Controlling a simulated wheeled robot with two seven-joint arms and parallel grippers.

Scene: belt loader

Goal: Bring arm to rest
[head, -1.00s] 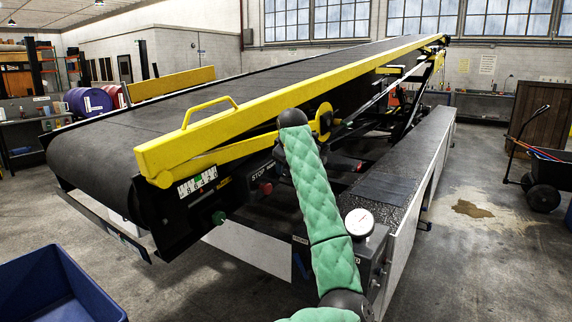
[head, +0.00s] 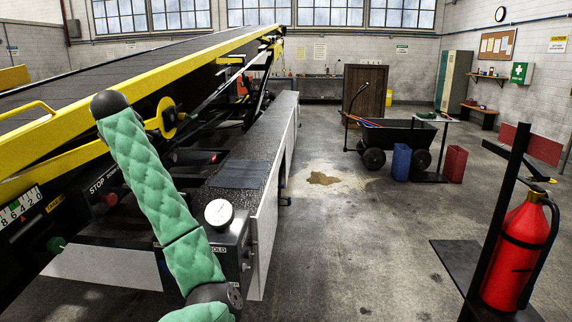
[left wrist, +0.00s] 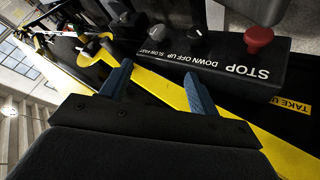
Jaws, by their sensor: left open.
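My left gripper (left wrist: 157,76) shows in the left wrist view with its two blue fingers spread apart and nothing between them. Beyond the fingers is a black control panel (left wrist: 225,62) with a red stop button (left wrist: 258,36), a black knob (left wrist: 195,38) and a grey knob (left wrist: 140,47). Contact with the panel or the yellow rail (left wrist: 165,88) cannot be told. In the head view a green padded arm (head: 160,190) of mine rises from the bottom in front of the belt loader (head: 245,165); its gripper is hidden there. My right gripper is in neither view.
A dial gauge (head: 218,212) stands beside my arm on the loader. At right are a fire extinguisher (head: 520,250) and a black stand. Further back are a black cart (head: 400,135), a blue can (head: 401,162) and a red can (head: 454,164). Open concrete floor lies between.

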